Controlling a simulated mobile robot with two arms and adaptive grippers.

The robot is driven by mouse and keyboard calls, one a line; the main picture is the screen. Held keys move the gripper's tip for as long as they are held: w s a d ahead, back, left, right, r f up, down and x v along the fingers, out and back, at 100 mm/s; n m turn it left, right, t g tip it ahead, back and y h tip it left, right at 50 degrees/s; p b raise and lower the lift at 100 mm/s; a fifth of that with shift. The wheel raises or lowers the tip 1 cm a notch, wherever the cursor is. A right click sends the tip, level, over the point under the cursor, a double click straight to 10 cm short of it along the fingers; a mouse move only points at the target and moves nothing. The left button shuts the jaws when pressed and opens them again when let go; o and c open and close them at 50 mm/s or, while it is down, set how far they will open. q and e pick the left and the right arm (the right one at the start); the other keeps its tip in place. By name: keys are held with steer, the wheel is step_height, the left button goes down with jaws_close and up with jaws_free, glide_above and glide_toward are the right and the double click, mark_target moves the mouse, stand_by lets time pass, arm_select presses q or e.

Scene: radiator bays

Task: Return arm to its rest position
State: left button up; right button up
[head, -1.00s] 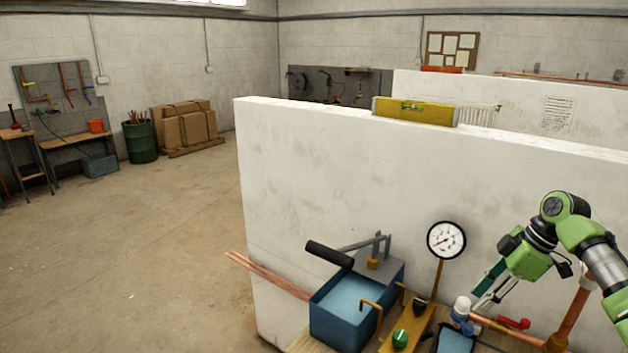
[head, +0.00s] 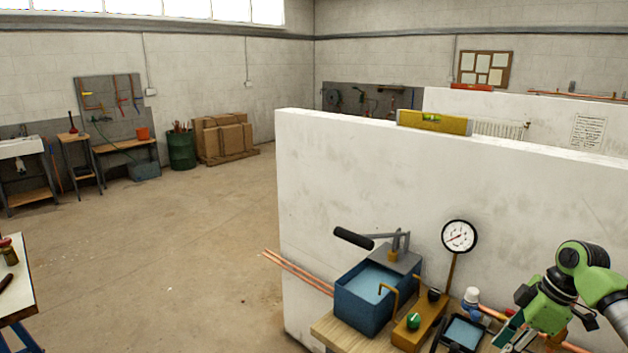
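My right arm, green and grey, comes in from the right edge in the head view. Its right gripper (head: 510,331) points down and left, low over the right part of the workbench (head: 332,327), beside the copper pipe (head: 497,314) and the white-capped fitting (head: 471,296). The fingers are small and partly hidden, so I cannot tell whether they are open or hold anything. My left gripper is not in view.
A blue water-filled test pump (head: 366,313) with a black-gripped lever (head: 353,238) and a pressure gauge (head: 459,236) stand on the bench against a white partition wall (head: 400,185). A yellow level (head: 435,122) lies on the wall's top. Open floor (head: 190,260) is at left.

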steer(key=s+a+f+m+h, duration=0.2)
steer(key=s+a+f, duration=1.3)
steer(key=a+f, duration=0.35)
steer(key=s+a+r+m+t+h, duration=0.15)
steer(key=s+m, duration=0.25)
steer(key=s, duration=0.4)
steer(key=s+r+m+t, duration=0.1)
steer(key=s+r+m, duration=0.1)
steer(key=s+m, duration=0.45)
steer(key=s+f+n+g, duration=0.2)
steer(key=s+f, duration=0.1)
steer(key=f, duration=2.2)
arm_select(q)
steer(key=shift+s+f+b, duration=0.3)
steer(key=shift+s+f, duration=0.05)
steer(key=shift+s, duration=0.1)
arm_select(e)
steer(key=s+d+f, duration=0.2)
steer(key=s+f, duration=1.5)
steer(key=f, duration=0.1)
steer(key=shift+s+d+g, duration=0.25)
steer(key=shift+d+g, duration=0.15)
steer(key=shift+g, duration=0.05)
